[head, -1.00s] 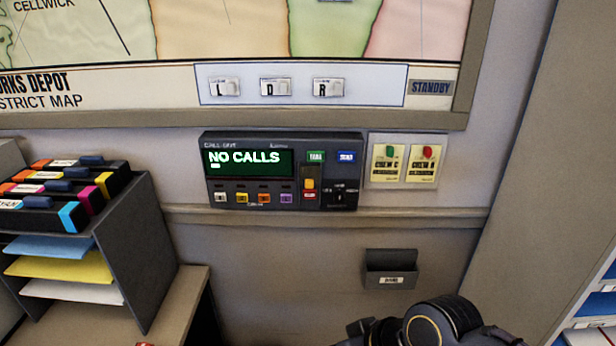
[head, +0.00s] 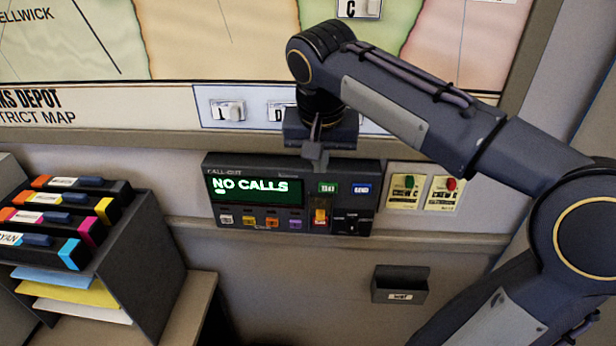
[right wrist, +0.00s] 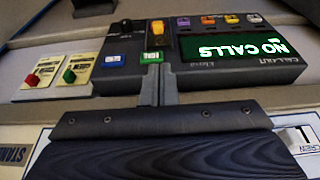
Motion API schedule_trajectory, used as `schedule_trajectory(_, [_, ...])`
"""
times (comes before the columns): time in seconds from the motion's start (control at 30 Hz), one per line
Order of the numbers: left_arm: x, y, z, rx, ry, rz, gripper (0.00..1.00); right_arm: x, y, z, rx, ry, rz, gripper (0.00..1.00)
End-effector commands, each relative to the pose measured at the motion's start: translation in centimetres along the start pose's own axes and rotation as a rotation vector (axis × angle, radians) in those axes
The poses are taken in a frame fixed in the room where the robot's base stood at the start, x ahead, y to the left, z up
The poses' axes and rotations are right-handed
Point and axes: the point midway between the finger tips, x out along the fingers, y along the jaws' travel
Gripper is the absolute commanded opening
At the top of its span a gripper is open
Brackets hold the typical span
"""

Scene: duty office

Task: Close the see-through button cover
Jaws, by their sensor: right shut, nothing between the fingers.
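The dark call-out unit (head: 290,172) is fixed to the wall, its green screen reading NO CALLS. In the right wrist view a yellow piece (right wrist: 157,30) stands out there. My right gripper (head: 315,153) is shut and empty, pointing down at the unit's top edge above the green key. In the right wrist view its closed fingertips (right wrist: 152,76) appear near the green key (right wrist: 151,57); contact cannot be told. My left gripper is out of view.
Two yellow crew cards with green and red pieces (head: 425,192) are right of the unit. A wall map's lower rail (head: 160,140) runs above. A small dark wall holder (head: 400,286) hangs below right. A cartridge rack (head: 140,240) stands at left.

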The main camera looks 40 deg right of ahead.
Motion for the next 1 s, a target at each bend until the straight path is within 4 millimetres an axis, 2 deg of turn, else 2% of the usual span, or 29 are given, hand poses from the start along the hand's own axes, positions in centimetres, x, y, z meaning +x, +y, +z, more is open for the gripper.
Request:
schedule_trajectory(0.17, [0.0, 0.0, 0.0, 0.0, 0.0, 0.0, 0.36, 1.6, 0.1, -0.2, 0.011, 0.0, 0.01, 0.0])
schedule_trajectory(0.5, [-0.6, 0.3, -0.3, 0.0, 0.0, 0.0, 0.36, 8.6, 0.1, -0.1, 0.008, -0.003, 0.009, 0.0])
schedule_trajectory(0.7, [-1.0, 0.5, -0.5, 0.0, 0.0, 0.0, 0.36, 11.9, 0.1, 0.5, 0.007, -0.002, 0.006, 0.0])
schedule_trajectory(0.83, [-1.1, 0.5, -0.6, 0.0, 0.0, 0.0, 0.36, 13.1, 0.1, 0.8, 0.008, 0.0, 0.006, 0.0])
schedule_trajectory(1.0, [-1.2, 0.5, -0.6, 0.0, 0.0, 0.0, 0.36, 13.7, 0.1, 0.9, 0.008, 0.002, 0.004, 0.0])
